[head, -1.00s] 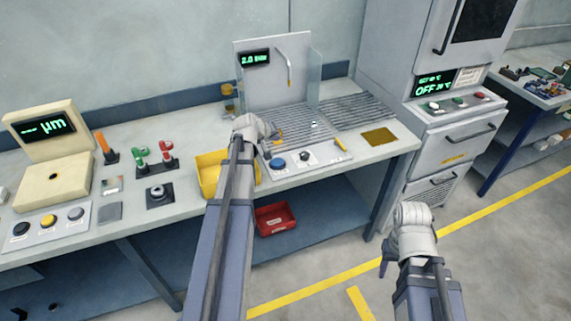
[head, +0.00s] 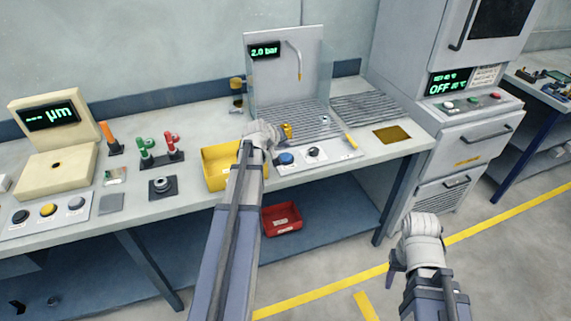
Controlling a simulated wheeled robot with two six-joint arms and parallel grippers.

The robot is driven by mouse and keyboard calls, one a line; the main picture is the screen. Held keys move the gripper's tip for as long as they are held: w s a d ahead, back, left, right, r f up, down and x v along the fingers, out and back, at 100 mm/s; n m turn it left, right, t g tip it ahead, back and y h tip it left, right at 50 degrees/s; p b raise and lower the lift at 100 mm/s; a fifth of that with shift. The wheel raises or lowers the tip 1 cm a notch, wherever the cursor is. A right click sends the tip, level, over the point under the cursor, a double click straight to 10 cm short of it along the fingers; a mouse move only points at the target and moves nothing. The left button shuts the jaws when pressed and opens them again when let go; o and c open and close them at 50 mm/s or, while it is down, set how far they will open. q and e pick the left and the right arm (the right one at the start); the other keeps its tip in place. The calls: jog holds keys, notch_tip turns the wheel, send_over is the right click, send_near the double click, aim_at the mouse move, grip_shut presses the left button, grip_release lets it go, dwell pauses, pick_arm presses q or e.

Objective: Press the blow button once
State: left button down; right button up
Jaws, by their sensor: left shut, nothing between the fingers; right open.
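The blow station's front panel (head: 315,157) carries a blue button (head: 286,158) and a black knob or button (head: 313,152). Their labels are too small to read. My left gripper (head: 275,136) is just behind and left of the blue button, over the front edge of the slatted grate. It is shut and empty, and its fingertips are mostly hidden by its own wrist. I cannot see it touching the blue button. My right gripper (head: 394,266) is open and empty over the floor, right of the bench. A green display (head: 265,50) reads 2.0 bar.
A brass-coloured piece (head: 287,131) shows beside my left gripper on the grate (head: 310,112). A yellow bin (head: 217,170) stands left of my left wrist. A bent nozzle (head: 298,60) hangs over the grate. A red bin (head: 282,218) sits below. A gauge box (head: 55,165) stands left.

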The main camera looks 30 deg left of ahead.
aim_at(288, 155)
pick_arm(q)
jog(key=shift+f+b, duration=0.9)
jog(key=shift+f, duration=0.55)
pick_arm(e)
jog(key=shift+f, duration=1.45)
pick_arm(q)
jog(key=shift+f, duration=0.1)
pick_arm(e)
jog(key=shift+f, duration=0.1)
pick_arm(q)
jog(key=shift+f+b, duration=0.3)
jog(key=shift+b, duration=0.1)
pick_arm(e)
jog(key=shift+f, duration=0.3)
pick_arm(q)
jog(key=shift+f+b, duration=0.5)
jog(key=shift+b, duration=0.05)
pick_arm(e)
jog(key=shift+f, duration=0.55)
pick_arm(q)
jog(key=shift+r, duration=0.15)
pick_arm(e)
jog(key=shift+r, duration=0.2)
pick_arm(q)
jog(key=shift+r+p, duration=0.75)
jog(key=shift+p, duration=0.2)
pick_arm(e)
jog(key=shift+r, duration=0.75)
